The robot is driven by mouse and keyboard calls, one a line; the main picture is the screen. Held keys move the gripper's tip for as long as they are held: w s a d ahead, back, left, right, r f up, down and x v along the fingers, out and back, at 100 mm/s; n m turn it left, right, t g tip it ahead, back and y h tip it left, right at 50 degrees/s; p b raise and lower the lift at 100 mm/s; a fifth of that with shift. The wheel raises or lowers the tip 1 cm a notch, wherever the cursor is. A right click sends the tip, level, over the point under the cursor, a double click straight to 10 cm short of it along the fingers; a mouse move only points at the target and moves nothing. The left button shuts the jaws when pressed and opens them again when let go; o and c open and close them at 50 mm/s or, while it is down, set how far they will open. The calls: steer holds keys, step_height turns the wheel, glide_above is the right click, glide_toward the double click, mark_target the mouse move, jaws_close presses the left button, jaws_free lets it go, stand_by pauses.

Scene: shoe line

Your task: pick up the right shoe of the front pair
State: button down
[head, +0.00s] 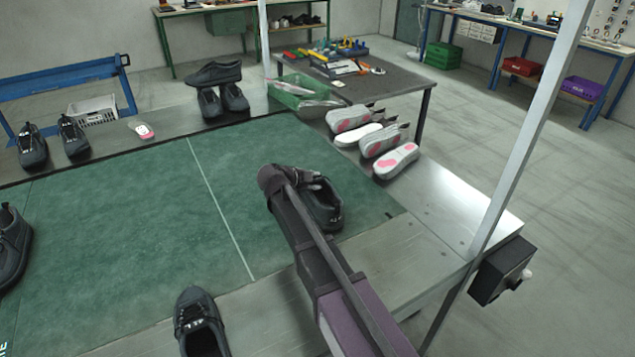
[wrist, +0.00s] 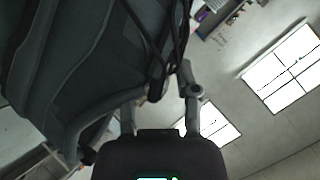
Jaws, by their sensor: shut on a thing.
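A dark grey shoe (head: 325,207) is at the right part of the green mat (head: 120,230) in the head view, partly hidden behind my arm. My gripper (wrist: 160,100) is shut on this shoe, which fills the left of the wrist view (wrist: 75,70). The head view does not show clearly whether the shoe is clear of the mat. Another dark shoe (head: 200,328) stands at the front edge of the mat, cut off by the picture's bottom. A further dark shoe (head: 12,248) is at the left edge.
Several white and pink-soled shoes (head: 395,162) lie on the metal bench at the right. More dark shoes (head: 74,136) stand along the back, with a green basket (head: 300,92). A metal post (head: 530,120) and a black box (head: 500,270) stand at the right.

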steer(key=shift+r+p, duration=0.65)
steer(key=shift+r, duration=0.2)
steer(key=shift+s+r+p, duration=0.35)
steer(key=shift+r+p, duration=0.3)
steer(key=shift+r, duration=0.05)
steer(key=s+r+p, duration=0.1)
steer(key=s, duration=1.4)
steer(key=shift+s+d, duration=0.15)
steer(key=shift+d, duration=0.3)
steer(key=shift+s, duration=0.15)
